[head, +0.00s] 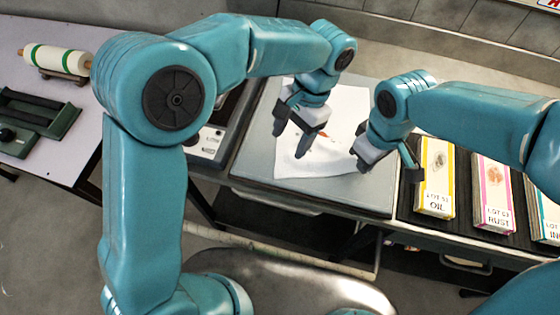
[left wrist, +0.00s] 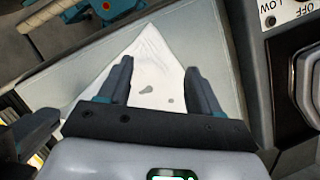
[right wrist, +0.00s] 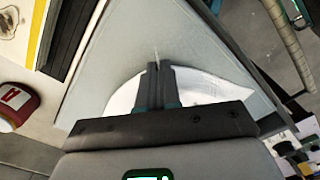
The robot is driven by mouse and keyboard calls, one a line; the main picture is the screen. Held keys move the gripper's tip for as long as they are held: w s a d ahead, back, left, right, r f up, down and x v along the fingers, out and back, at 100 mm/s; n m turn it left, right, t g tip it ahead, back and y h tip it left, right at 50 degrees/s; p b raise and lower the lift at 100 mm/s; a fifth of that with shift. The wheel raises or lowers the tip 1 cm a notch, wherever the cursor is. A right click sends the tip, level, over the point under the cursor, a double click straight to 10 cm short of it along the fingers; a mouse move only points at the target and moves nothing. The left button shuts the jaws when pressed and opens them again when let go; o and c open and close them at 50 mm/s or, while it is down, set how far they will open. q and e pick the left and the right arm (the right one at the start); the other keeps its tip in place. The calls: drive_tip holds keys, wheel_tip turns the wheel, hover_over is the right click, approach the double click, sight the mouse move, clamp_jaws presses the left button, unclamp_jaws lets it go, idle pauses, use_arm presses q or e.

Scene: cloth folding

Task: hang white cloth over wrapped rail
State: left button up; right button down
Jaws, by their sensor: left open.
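The white cloth (head: 320,158) lies on a grey board (head: 255,150) on the bench and has a small reddish mark. Its pointed corner shows in the left wrist view (left wrist: 148,48), with grey spots. My left gripper (head: 290,142) is open above the cloth, its fingers apart with nothing between them. My right gripper (right wrist: 155,72) is at the cloth's edge, its fingers together. A thin white fold stands out past its tips, so it appears shut on the cloth. A long beige rail (head: 285,257), which looks wrapped, runs low along the bench front. It also shows in the right wrist view (right wrist: 288,42).
A white roller (head: 58,60) with green bands lies on the left table. A device with a LOW/OFF dial (left wrist: 272,20) adjoins the board.

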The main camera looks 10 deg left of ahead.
sight(279, 165)
use_arm(q)
drive_tip(key=shift+x, duration=3.05)
drive_tip(key=shift+d, duration=0.1)
drive_tip(key=shift+f, duration=0.1)
clamp_jaws()
wheel_tip(279, 165, up, 5)
drive_tip(key=shift+r, duration=0.1)
drive_tip(key=shift+w, duration=0.1)
